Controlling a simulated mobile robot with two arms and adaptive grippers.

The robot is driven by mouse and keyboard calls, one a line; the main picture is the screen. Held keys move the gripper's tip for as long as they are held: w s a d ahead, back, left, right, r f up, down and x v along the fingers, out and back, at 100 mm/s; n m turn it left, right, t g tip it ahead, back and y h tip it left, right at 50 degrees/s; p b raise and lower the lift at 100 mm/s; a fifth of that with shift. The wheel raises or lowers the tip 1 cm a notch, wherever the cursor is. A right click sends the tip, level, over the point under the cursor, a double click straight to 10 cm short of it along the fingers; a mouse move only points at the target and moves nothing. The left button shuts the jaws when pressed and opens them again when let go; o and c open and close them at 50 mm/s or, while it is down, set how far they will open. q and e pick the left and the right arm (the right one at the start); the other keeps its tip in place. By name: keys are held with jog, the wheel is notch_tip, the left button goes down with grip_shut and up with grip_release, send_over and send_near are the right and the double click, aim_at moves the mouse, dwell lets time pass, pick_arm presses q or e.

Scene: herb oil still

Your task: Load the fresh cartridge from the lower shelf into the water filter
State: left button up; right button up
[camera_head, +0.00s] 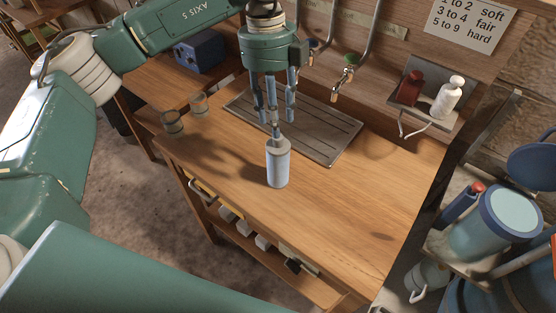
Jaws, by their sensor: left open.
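A pale blue-white cylinder with a grey top (278,168), which looks like a cartridge, stands upright on the wooden counter near its front edge. My left gripper (274,118) points down just above and behind it, with its fingers spread. One finger's tip is close to the cylinder's top; I cannot tell whether they touch. The lower shelf (316,288) under the counter holds several small pale and dark items, partly hidden by the counter edge. I cannot tell for sure which thing is the water filter. My right gripper is not in view.
A dark drip tray (335,146) lies behind the cylinder, below taps (345,80). Two glass cups (173,122) stand at the left. Red and white bottles (448,97) stand on a wall ledge. A blue canister (484,238) is at the right. The counter's right part is clear.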

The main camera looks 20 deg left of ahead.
aim_at(278, 160)
pick_arm(q)
jog(key=f, duration=0.1)
jog(key=f+p, duration=0.2)
jog(key=shift+s+d+f, duration=0.2)
jog(key=shift+d+f, duration=0.05)
jog(key=shift+f, duration=0.7)
grip_shut()
